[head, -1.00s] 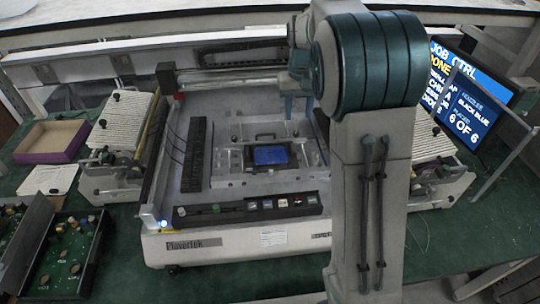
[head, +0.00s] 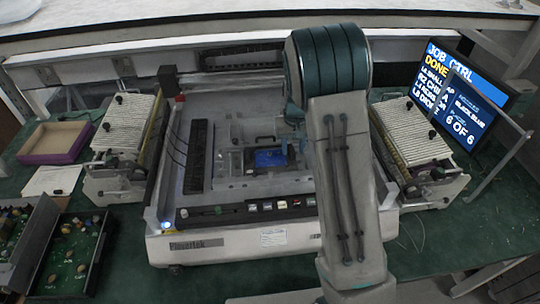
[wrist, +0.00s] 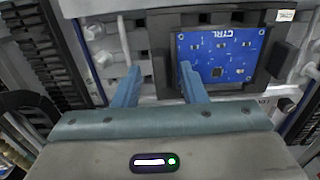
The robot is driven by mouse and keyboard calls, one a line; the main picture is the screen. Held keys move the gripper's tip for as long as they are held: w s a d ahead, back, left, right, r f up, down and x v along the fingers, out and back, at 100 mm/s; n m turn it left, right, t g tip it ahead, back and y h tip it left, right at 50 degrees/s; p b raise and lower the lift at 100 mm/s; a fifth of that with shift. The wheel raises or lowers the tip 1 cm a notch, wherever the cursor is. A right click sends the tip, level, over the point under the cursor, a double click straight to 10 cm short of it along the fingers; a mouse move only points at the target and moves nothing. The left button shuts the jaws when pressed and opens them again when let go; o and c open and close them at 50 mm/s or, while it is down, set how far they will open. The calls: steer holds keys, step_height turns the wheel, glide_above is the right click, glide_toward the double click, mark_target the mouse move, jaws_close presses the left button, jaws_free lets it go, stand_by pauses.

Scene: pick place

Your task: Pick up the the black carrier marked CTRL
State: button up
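The black carrier (wrist: 161,28) holds a blue board (wrist: 222,52) whose printed label CTRL appears upside down in the wrist view. In the head view, the board (head: 268,158) lies inside the printer-like machine, partly hidden by my arm. In the wrist view the right finger overlaps the board's left edge, and the left finger is left of the carrier. I cannot tell whether either finger touches anything.
The machine's front rail (head: 245,212) and a black slotted strip (head: 198,158) lie around the carrier. Feeder units (head: 410,130) stand at both sides. A monitor (head: 455,95) is at right. A purple-sided box (head: 55,142) and a tray of green boards (head: 72,252) are at left.

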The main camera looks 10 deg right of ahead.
steer(key=shift+f, duration=0.3)
jaws_close()
steer(key=shift+r, duration=0.1)
